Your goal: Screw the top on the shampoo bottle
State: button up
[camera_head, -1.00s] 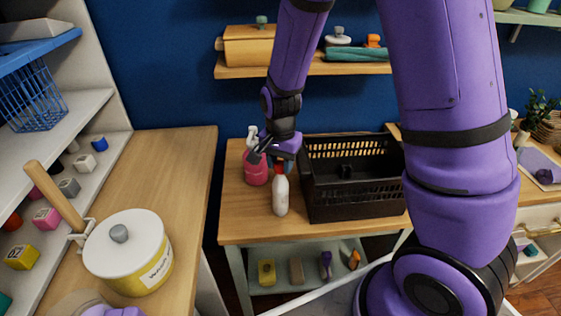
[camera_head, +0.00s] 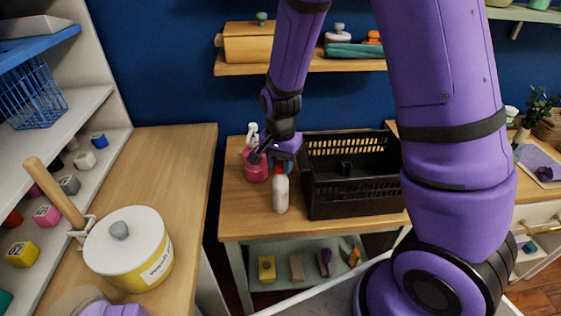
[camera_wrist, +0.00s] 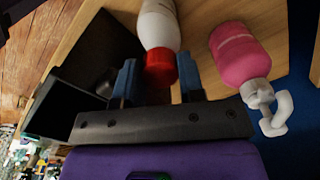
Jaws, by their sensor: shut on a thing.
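The white shampoo bottle (camera_head: 281,195) stands upright on the wooden table, left of the black basket. Its red top (camera_head: 281,168) sits at the bottle's mouth. In the wrist view the white bottle (camera_wrist: 160,27) and red top (camera_wrist: 160,68) are in line and look in contact; how tightly the top is seated cannot be seen. My gripper (camera_wrist: 158,80) has its blue fingers on either side of the red top and is shut on it. In the head view my gripper (camera_head: 279,153) is just above the bottle, partly hiding the top.
A pink pump bottle (camera_head: 256,166) with a white nozzle stands close left of the shampoo bottle; it also shows in the wrist view (camera_wrist: 240,52). The black basket (camera_head: 350,205) stands close on the right. A wall shelf (camera_head: 290,70) is above. The table front is clear.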

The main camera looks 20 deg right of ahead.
jog(key=o, duration=1)
jog(key=shift+c, duration=1)
